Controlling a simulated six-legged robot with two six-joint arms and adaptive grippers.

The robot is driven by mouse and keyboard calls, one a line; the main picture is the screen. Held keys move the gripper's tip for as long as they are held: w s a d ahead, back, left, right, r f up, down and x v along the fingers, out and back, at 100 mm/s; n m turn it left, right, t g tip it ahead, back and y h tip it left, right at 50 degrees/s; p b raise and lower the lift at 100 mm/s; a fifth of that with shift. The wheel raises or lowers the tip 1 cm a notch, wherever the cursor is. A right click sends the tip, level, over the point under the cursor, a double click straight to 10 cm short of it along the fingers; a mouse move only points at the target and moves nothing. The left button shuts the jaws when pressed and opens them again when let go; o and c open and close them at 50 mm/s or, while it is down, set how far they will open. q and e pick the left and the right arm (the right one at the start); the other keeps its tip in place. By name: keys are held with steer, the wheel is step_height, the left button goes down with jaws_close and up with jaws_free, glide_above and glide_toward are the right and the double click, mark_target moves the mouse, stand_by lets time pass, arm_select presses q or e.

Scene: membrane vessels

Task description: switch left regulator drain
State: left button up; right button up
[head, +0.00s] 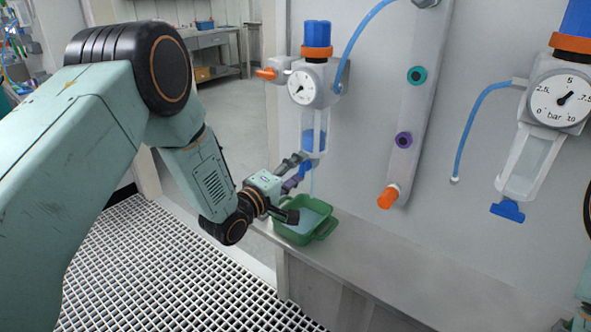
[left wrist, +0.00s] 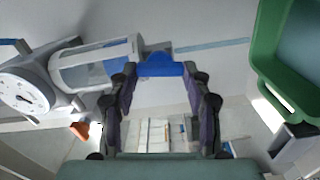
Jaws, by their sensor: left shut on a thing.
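The left regulator (head: 302,85) hangs on the wall with a blue-and-orange knob on top and a round gauge. Its clear bowl (head: 313,130) holds blue liquid; the bowl lies at left in the left wrist view (left wrist: 100,65). My left gripper (head: 302,172) is at the bottom of this bowl, its fingers shut on the blue drain tap (left wrist: 160,66). A pale blue stream (left wrist: 212,46) runs from the drain toward the green tray (head: 325,230), which stands below with pale blue liquid in it. In the head view the gripper largely hides the tap. My right gripper is out of view.
The right regulator (head: 560,98), with its own blue drain tap (head: 508,211), hangs at right. A grey manifold (head: 417,110) with coloured ports and an orange valve (head: 388,197) is between them. The grey ledge (head: 400,275) right of the tray is clear.

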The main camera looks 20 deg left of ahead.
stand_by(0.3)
arm_select(q)
steer(key=o, duration=1.2)
steer(key=shift+d, duration=0.1)
steer(key=shift+c, duration=0.2)
steer(key=shift+s, duration=0.1)
steer(key=v, duration=1.2)
